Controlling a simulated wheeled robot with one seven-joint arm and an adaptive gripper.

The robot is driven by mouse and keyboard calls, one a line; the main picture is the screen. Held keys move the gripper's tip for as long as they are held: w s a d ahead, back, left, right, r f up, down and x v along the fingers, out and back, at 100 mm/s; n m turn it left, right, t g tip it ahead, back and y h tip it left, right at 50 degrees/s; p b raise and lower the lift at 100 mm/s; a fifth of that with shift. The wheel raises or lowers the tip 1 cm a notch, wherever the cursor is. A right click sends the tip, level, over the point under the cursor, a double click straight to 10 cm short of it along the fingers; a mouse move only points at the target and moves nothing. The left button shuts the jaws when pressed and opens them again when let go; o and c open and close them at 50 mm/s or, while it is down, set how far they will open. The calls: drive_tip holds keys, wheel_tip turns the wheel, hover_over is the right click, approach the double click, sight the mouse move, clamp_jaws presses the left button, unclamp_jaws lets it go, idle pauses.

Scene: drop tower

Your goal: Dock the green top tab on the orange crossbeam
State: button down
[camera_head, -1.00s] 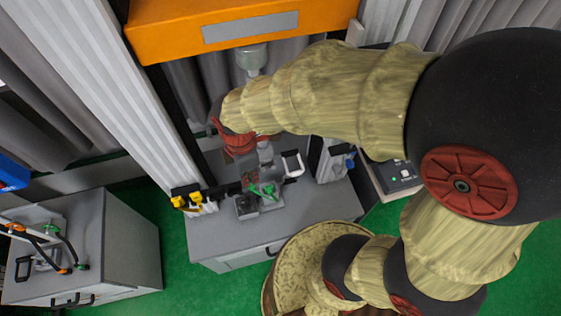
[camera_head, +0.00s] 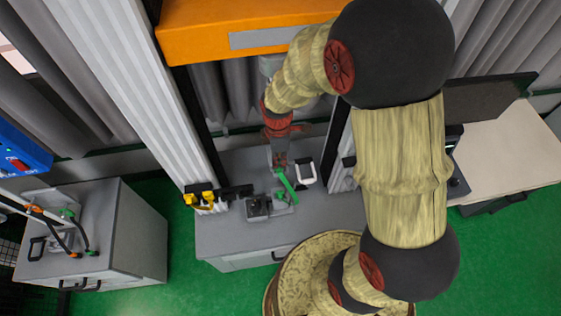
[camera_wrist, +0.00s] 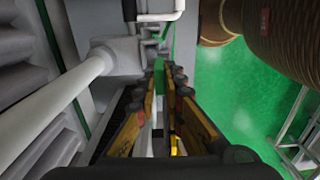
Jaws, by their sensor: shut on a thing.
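My gripper (camera_head: 280,164) points down over the grey bench below the tower. It is shut on a green tab (camera_head: 287,186), a slim bar that slants down to the right from the fingers. In the wrist view the gripper (camera_wrist: 168,72) shows with its yellow-lined fingers close together, and a small green piece (camera_wrist: 159,65) sits at their tips. The orange crossbeam (camera_head: 190,40) spans the tower at the top of the head view, well above the gripper and apart from the tab. My arm hides its right part.
The grey bench (camera_head: 230,240) holds a small black block (camera_head: 258,207), yellow clips (camera_head: 200,198) and a white-framed piece (camera_head: 305,172) close to the tab. Ribbed white columns (camera_head: 140,90) flank the tower. A grey cabinet (camera_head: 140,230) with tools stands at left.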

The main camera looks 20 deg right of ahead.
drive_tip(key=shift+w+d+f, duration=0.35)
drive_tip(key=shift+f, duration=0.25)
drive_tip(key=shift+w+d+f, duration=0.3)
drive_tip(key=shift+f, duration=0.25)
drive_tip(key=shift+w+f+p, duration=0.1)
drive_tip(key=shift+f+p, duration=0.25)
drive_tip(key=shift+f, duration=1.15)
drive_tip(key=shift+f, duration=0.15)
drive_tip(key=c, duration=2)
unclamp_jaws()
drive_tip(key=shift+c, duration=0.2)
drive_tip(key=shift+o, duration=0.7)
